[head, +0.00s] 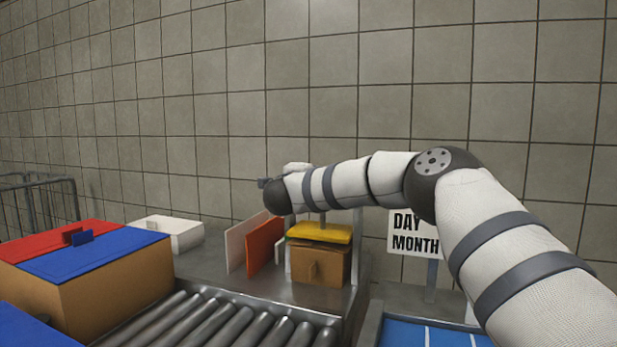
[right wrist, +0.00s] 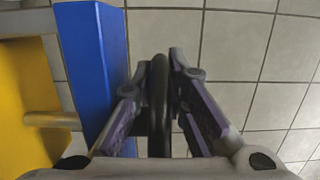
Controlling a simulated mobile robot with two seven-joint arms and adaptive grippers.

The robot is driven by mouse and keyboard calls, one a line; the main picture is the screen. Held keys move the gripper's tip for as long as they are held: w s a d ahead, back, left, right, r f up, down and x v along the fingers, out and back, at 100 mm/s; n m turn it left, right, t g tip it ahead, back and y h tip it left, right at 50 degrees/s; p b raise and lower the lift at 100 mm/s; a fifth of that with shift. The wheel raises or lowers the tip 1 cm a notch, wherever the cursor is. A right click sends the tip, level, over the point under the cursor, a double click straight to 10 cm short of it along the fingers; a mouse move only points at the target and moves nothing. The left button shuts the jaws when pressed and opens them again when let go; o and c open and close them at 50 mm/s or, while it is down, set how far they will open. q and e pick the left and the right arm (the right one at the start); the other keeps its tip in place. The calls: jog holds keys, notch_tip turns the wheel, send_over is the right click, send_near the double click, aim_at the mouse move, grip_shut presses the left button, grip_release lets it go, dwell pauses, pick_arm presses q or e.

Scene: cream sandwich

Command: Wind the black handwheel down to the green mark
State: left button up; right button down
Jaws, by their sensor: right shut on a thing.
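The black handwheel (right wrist: 159,120) shows in the right wrist view as a dark rim running upright through the middle. My right gripper (right wrist: 158,75) is shut on this rim, with one finger on each side. In the head view my right arm reaches in from the right, and its wrist is over the yellow plate (head: 322,232). The wrist hides the handwheel and most of my fingers there. A metal rod runs from the plate up behind the wrist. The plate is on or just above a brown box (head: 318,265). My left gripper is not in view.
A blue beam (right wrist: 95,70) stands close beside my right fingers. A roller conveyor (head: 215,325) runs in front. A DAY MONTH sign (head: 412,232) stands to the right, under my arm.

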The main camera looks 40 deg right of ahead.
jog(key=shift+r, duration=0.35)
jog(key=c, duration=2)
grip_release()
jog(key=shift+o, duration=0.6)
jog(key=shift+w+f, duration=0.15)
jog(key=shift+w, duration=0.05)
jog(key=shift+s, duration=0.15)
